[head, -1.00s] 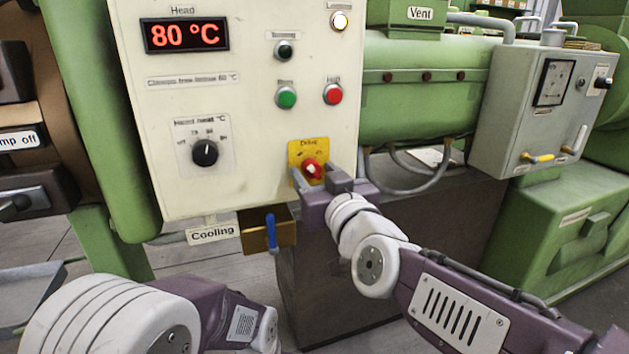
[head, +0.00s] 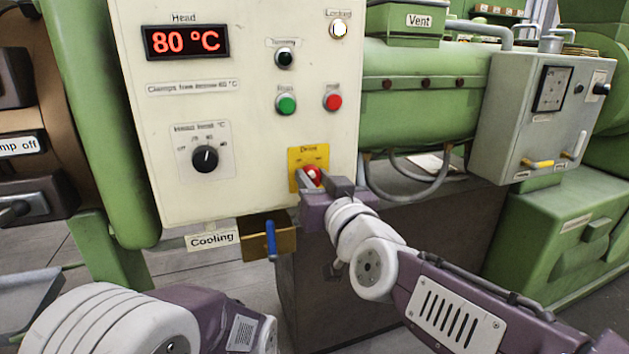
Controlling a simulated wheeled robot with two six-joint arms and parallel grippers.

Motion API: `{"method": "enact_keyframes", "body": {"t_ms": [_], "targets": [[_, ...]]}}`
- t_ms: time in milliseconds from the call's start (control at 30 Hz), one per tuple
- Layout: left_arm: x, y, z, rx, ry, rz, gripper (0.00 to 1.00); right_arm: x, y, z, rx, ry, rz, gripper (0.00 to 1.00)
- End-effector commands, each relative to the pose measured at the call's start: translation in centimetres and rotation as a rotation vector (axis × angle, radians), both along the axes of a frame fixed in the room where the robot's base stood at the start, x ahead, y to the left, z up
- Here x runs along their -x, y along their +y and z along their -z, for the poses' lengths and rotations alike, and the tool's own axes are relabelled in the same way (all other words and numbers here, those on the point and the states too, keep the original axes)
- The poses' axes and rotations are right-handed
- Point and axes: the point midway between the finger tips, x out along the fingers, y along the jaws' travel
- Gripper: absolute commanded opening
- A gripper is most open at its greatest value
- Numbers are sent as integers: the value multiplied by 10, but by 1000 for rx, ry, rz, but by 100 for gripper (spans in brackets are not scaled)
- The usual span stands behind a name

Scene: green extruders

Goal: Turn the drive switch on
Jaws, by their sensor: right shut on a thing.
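The drive switch (head: 312,175) is a red rotary knob on a yellow plate (head: 308,154) labelled "Drive", low on the cream control panel (head: 250,120). My right gripper (head: 322,182) is at the knob, its fingers shut on it from below and in front. The fingers hide part of the knob, so its exact position is hard to read. My left arm shows at the lower left, but its gripper fingers are not in view.
The panel also carries a red "80 °C" display (head: 186,41), a black dial (head: 205,159), a green button (head: 287,105), a red button (head: 333,102) and a lit lamp (head: 339,29). A blue-handled cooling valve (head: 270,240) hangs below. A grey box (head: 545,115) is right.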

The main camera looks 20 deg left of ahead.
Motion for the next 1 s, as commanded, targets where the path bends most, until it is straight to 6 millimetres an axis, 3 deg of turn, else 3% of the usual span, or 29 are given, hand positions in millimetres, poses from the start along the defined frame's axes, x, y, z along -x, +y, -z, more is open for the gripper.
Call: {"method": "enact_keyframes", "body": {"t_ms": [1000], "targets": [[0,0,22,0,0,0,36,1,1,1,-747,508,-1,0]]}}
